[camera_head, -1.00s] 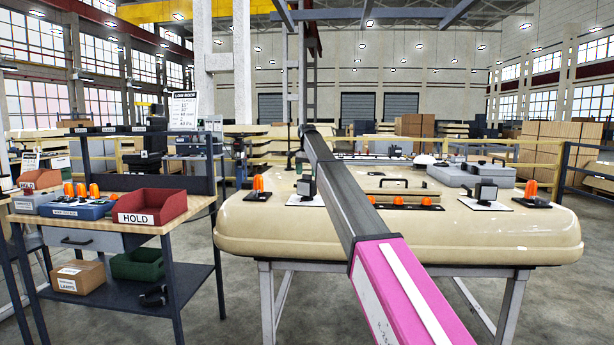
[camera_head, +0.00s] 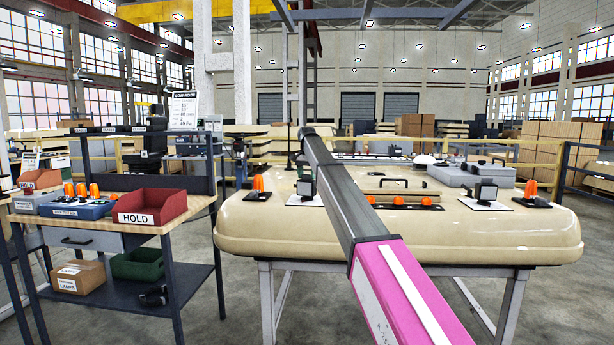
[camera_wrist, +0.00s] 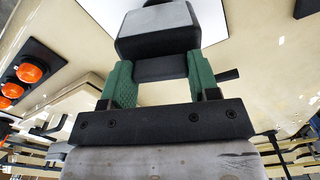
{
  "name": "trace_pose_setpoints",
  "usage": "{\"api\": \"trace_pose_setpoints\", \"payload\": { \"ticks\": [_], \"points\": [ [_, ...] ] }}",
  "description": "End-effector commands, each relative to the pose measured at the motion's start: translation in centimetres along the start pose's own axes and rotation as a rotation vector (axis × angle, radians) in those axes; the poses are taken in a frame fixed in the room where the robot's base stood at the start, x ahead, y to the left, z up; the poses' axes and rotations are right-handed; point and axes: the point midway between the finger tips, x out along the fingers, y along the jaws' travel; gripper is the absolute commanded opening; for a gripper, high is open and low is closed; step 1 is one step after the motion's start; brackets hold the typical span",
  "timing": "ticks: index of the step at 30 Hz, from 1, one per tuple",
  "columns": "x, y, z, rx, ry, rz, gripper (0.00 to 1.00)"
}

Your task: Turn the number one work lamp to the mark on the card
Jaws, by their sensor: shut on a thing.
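My gripper (camera_wrist: 162,72) is shut on a work lamp (camera_wrist: 156,28) in the wrist view. Its two green pads press on either side of the lamp's dark body, and a pale grey face shows above. In the head view this appears to be the left work lamp (camera_head: 306,189), on a white plate on the cream roof, below the end of my arm. Its number is not readable. A second work lamp (camera_head: 485,191) stands on a white plate at the right. A white card (camera_head: 183,109) headed "LOW ROOF" stands behind the bench; its smaller lines are hard to read.
The cream roof (camera_head: 390,246) rests on a grey trestle. It carries a bar of orange lamps (camera_head: 402,204), orange beacons (camera_head: 258,188) and a grey box (camera_head: 470,174). A bench at the left holds a red HOLD bin (camera_head: 150,205) and a blue tray (camera_head: 76,209).

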Motion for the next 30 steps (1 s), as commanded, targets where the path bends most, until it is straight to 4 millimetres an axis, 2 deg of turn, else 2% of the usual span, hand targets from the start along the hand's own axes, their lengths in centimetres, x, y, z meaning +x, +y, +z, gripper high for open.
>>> {"api": "trace_pose_setpoints", "payload": {
  "ticks": [5, 14, 15, 17, 30],
  "points": [
    [-0.02, -0.02, 0.01, -0.080, 0.000, -0.001, 0.32],
    [-0.03, -0.02, 0.01, -0.087, -0.001, -0.001, 0.32],
    [-0.03, -0.02, 0.01, -0.087, -0.001, -0.001, 0.65],
    [-0.03, -0.02, 0.01, -0.087, -0.001, -0.001, 0.81],
    [-0.68, -0.03, -0.03, -0.086, 0.000, 0.000, 0.81]
  ]
}}
